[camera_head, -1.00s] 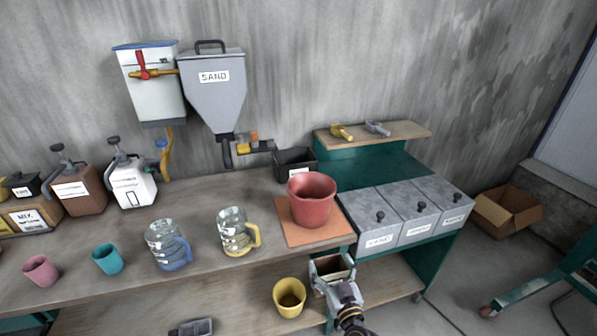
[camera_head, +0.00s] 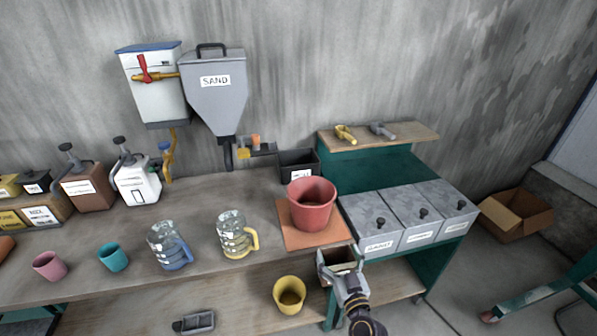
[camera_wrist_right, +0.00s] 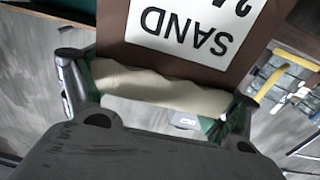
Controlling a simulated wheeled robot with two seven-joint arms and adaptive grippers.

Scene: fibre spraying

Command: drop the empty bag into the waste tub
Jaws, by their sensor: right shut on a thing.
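My right gripper (camera_head: 345,277) is shut on a brown bag (camera_head: 338,255) in front of the bench, by the front edge below the red bucket. In the right wrist view the bag (camera_wrist_right: 115,55) has a white label reading SAND, upside down, and a beige edge between the two fingers (camera_wrist_right: 158,98). Whether the bag is empty cannot be told. No tub has a readable waste label. A black tub (camera_head: 285,168) with a small white label stands on the bench behind the bucket. My left gripper is out of view.
The red bucket (camera_head: 311,208) stands on an orange mat (camera_head: 297,240). Grey lidded bins (camera_head: 375,215) are to its right. A yellow tub (camera_head: 289,294) is on the lower shelf. Jugs and cups stand left. An open cardboard box (camera_head: 520,225) lies on the floor at right.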

